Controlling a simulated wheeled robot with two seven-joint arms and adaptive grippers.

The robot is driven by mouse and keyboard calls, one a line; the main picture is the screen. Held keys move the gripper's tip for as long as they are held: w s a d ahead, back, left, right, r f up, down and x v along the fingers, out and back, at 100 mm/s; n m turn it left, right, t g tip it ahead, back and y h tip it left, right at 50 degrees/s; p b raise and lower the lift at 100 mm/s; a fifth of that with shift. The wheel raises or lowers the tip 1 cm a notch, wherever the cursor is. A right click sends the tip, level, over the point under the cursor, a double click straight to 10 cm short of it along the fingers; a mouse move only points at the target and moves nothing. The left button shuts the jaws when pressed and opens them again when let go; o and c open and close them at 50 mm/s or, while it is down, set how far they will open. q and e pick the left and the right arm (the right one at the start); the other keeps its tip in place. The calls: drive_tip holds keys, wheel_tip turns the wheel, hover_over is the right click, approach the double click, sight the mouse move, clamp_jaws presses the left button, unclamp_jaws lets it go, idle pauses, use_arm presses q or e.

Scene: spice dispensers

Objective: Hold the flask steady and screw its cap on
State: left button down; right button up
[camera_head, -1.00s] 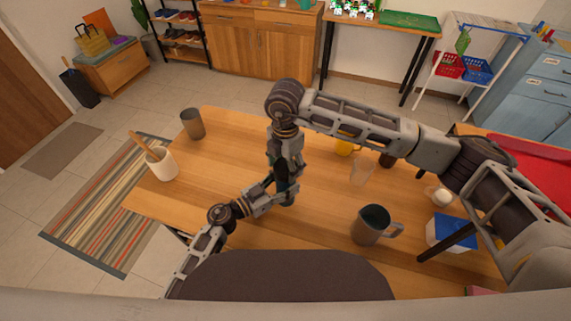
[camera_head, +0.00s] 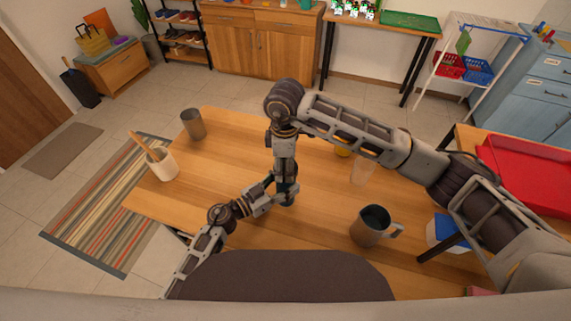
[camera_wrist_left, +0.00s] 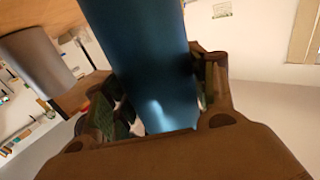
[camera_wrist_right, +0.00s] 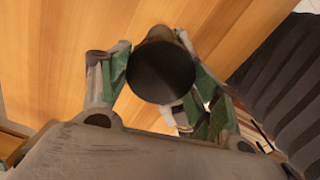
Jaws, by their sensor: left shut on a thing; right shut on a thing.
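The blue flask (camera_wrist_left: 150,60) stands between the fingers of my left gripper (camera_wrist_left: 155,105) in the left wrist view. That gripper is shut on it, and its arm reaches in from the left in the head view (camera_head: 284,192). My right gripper (camera_wrist_right: 165,85) hangs from above, just over the left one, in the head view (camera_head: 286,172). In the right wrist view, its green-padded fingers are shut on a dark round cap (camera_wrist_right: 160,72). In the head view the grippers hide most of the flask and cap; whether they touch cannot be told.
A grey mug (camera_head: 368,228) stands to the right of the grippers. A clear glass (camera_head: 362,172) stands behind it. A grey tumbler (camera_head: 193,124) and a white utensil cup (camera_head: 161,164) stand at the left. A white-and-blue box (camera_head: 436,232) lies partly under my right arm.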

drive_tip(key=shift+o, duration=0.2)
drive_tip(key=shift+a+r+m, duration=0.15)
drive_tip(key=shift+a+m, duration=0.3)
drive_tip(key=shift+m, duration=0.45)
drive_tip(key=shift+d+m, duration=0.35)
drive_tip(key=shift+m, duration=0.25)
drive_tip(key=shift+c, duration=0.2)
drive_tip(key=o, duration=0.9)
drive_tip(key=shift+d, duration=0.15)
drive_tip(key=shift+c, duration=0.4)
